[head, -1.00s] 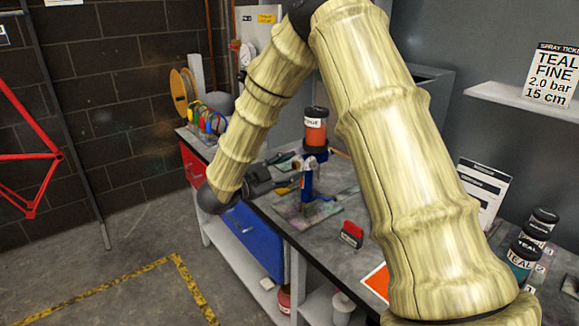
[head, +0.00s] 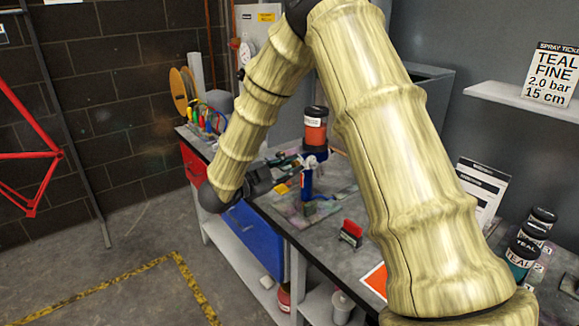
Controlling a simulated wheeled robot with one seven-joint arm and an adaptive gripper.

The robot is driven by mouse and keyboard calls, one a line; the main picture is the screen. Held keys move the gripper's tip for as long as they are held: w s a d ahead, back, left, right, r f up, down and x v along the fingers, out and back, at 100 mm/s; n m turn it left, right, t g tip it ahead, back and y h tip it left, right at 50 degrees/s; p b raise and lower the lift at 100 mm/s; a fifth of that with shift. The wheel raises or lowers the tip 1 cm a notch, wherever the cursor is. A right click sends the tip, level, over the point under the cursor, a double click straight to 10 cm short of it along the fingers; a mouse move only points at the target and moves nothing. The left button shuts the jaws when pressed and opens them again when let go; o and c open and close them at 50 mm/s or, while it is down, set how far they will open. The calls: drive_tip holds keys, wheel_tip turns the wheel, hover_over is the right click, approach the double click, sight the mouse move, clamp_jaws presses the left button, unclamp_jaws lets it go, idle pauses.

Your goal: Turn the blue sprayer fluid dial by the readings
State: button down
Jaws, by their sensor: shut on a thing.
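The blue sprayer (head: 307,184) stands upright on the workbench (head: 330,262), with a cup of orange-red paint (head: 315,132) on top. My gripper (head: 297,171) reaches in from the left and is shut at the sprayer's rear, on what appears to be its fluid dial. The dial is too small and too covered by the fingers to make out, and no reading on it is legible. The spray ticket (head: 551,74) on the right shelf says TEAL, FINE, 2.0 bar, 15 cm.
A red-and-black object (head: 351,233) and an orange card (head: 376,280) lie on the bench in front. Dark-lidded teal jars (head: 523,250) stand at right, near a printed sheet (head: 482,192). Coloured tools (head: 208,118) stand at the bench's far left. My arm hides part of the bench.

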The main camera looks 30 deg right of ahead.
drive_tip(key=n+p, duration=0.1)
drive_tip(key=n, duration=0.1)
drive_tip(key=n+p, duration=0.1)
drive_tip(key=p, duration=0.1)
drive_tip(key=n+p, duration=0.1)
drive_tip(key=n, duration=0.1)
drive_tip(key=shift+r+n+p, duration=0.25)
drive_tip(key=shift+n+p, duration=0.05)
drive_tip(key=shift+p, duration=0.05)
drive_tip(key=n+p, duration=0.4)
drive_tip(key=n, duration=0.1)
drive_tip(key=shift+f, duration=0.2)
drive_tip(key=shift+n, duration=0.4)
drive_tip(key=c, duration=1.3)
unclamp_jaws()
drive_tip(key=shift+a, duration=0.15)
drive_tip(key=a, duration=0.7)
drive_tip(key=s+a, duration=0.1)
drive_tip(key=a, duration=0.3)
drive_tip(key=shift+a, duration=0.35)
drive_tip(key=shift+f, duration=0.1)
